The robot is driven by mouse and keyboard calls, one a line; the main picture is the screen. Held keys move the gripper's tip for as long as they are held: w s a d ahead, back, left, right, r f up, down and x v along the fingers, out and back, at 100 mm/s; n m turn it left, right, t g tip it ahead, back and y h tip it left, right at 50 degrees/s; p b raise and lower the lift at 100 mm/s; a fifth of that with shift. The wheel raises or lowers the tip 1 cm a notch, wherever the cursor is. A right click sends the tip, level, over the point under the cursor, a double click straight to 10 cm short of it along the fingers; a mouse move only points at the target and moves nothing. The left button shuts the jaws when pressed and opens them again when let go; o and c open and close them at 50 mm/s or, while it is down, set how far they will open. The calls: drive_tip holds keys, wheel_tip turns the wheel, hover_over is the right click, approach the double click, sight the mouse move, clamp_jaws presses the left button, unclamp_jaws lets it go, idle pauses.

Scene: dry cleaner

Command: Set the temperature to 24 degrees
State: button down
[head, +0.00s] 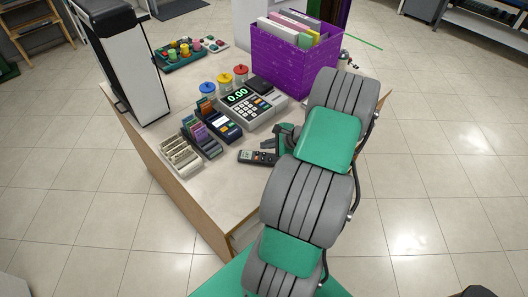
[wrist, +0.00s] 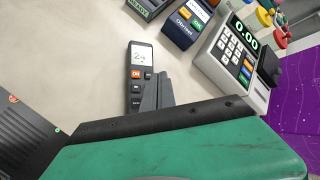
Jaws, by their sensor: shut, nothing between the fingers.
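A slim black remote control (head: 258,157) lies on the counter near its front edge, beside my gripper. In the wrist view the remote (wrist: 136,84) has a lit display at its top end, an orange ON button and a few dark buttons. My gripper (head: 279,148) is shut and empty. In the wrist view its fingertips (wrist: 158,84) are at the remote's right side, over or beside the lower buttons. I cannot tell whether they touch it. The gripper hides part of the remote's lower right side.
A cash register (head: 252,105) reading 0.00, a card terminal (head: 222,122) and card racks (head: 200,139) stand behind the remote. A purple box of folders (head: 280,60) is at the back right. Bare counter (head: 215,190) lies in front of and left of the remote.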

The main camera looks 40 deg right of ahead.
sight(266, 155)
wheel_tip(266, 155, up, 4)
drive_tip(key=shift+f+p, duration=0.15)
drive_tip(key=shift+p, duration=1)
